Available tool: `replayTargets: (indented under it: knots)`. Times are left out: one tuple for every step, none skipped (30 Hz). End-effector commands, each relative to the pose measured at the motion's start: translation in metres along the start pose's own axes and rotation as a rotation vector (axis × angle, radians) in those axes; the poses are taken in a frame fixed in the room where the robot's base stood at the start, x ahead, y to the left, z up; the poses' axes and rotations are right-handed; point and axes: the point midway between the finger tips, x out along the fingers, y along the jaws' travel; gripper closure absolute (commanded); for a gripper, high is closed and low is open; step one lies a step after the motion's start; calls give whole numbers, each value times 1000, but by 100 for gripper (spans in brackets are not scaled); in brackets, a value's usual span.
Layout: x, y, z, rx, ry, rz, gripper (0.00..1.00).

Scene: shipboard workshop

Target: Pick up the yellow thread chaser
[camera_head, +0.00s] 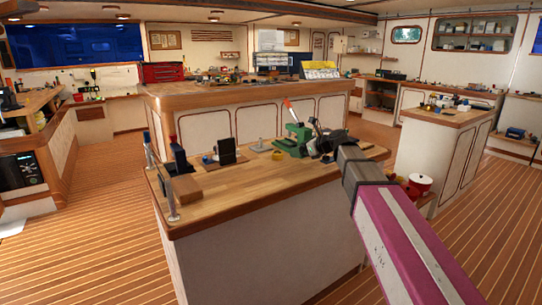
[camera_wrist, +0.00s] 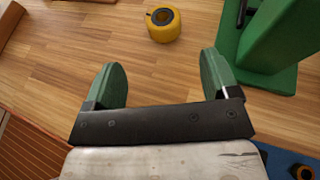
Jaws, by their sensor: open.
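The yellow thread chaser (camera_wrist: 160,32) is a short round yellow piece with a dark centre, lying on the wooden worktop at the top middle of the wrist view. In the head view it is a small yellow spot (camera_head: 251,155) on the near bench. My gripper (camera_wrist: 162,70) has two green fingers spread wide with only bare wood between them. The thread chaser lies beyond the fingertips, roughly in line with the gap and apart from both fingers. In the head view my arm reaches over the bench from the right, and the fingers are hard to make out.
A green tool (camera_wrist: 275,60) stands close to the right finger; in the head view this green tool (camera_head: 292,143) has a red-tipped lever. The near bench top (camera_head: 265,185) is mostly clear in front. A dark stand (camera_head: 228,151) and a brown block (camera_head: 187,190) are farther left.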

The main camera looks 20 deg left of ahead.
Motion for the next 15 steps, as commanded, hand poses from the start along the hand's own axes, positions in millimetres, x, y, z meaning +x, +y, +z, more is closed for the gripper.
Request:
replayTargets:
  knots:
    - [5,-1,0,0,0,1,19]
    - [8,-1,0,0,0,1,19]
    - [13,-1,0,0,1,1,19]
    - [18,-1,0,0,1,2,19]
    - [22,-1,0,0,1,2,19]
    - [28,-1,0,0,1,2,19]
    - [33,-2,0,0,1,2,19]
    - [37,-2,0,0,1,1,19]
    - [43,-2,0,-1,1,1,19]
    - [47,-1,0,-1,1,2,19]
    - [50,-1,0,-1,1,2,19]
    - [52,-1,0,-1,1,1,19]
    - [53,-1,0,-1,1,1,19]
    - [55,-1,0,-1,1,1,19]
    - [56,-1,0,-1,0,0,19]
